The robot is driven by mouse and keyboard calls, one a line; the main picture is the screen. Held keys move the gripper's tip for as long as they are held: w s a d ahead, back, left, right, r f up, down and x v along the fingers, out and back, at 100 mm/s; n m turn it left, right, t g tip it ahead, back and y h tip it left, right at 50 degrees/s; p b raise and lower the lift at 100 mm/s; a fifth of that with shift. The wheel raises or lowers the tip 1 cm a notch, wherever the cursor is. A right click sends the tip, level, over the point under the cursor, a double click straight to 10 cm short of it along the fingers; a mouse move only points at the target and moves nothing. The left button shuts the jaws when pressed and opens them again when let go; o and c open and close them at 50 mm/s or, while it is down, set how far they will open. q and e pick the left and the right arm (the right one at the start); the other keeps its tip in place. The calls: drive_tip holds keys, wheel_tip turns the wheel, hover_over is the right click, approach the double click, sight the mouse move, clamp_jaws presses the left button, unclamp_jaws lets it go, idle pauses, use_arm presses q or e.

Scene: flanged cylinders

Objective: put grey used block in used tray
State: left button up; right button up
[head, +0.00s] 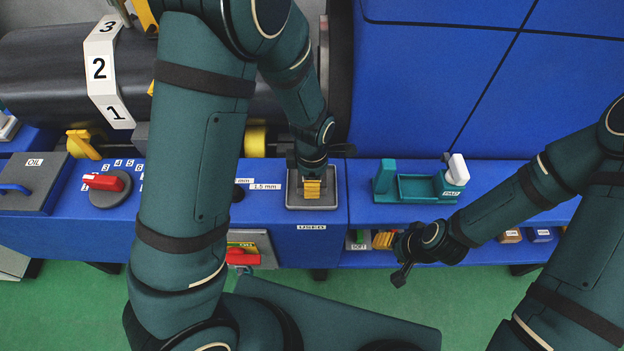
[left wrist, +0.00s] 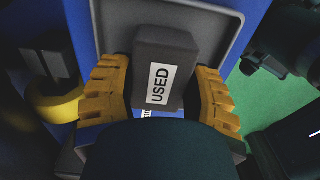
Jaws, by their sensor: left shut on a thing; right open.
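The grey used block (left wrist: 165,62), with a white USED label, is between the yellow fingers of my left gripper (left wrist: 162,98) in the left wrist view. The left gripper is shut on it. In the head view my left gripper (head: 312,188) points down over the grey used tray (head: 327,205), and the block is hidden there. The tray's raised rim shows behind the block in the left wrist view (left wrist: 225,20). I cannot tell whether the block touches the tray floor. My right gripper (head: 401,272) is open and empty, away to the right in front of the blue bench.
A teal fixture (head: 417,187) with a white-topped part stands right of the tray. A red-handled selector (head: 107,185) and an OIL box (head: 35,180) are on the left. A dark roller (head: 50,75) lies behind. Small labelled blocks (head: 510,236) sit on a lower ledge at right.

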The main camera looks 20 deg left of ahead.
use_arm(q)
drive_tip(key=shift+f, duration=0.2)
drive_tip(key=o, duration=1.1)
drive_tip(key=shift+r, duration=0.15)
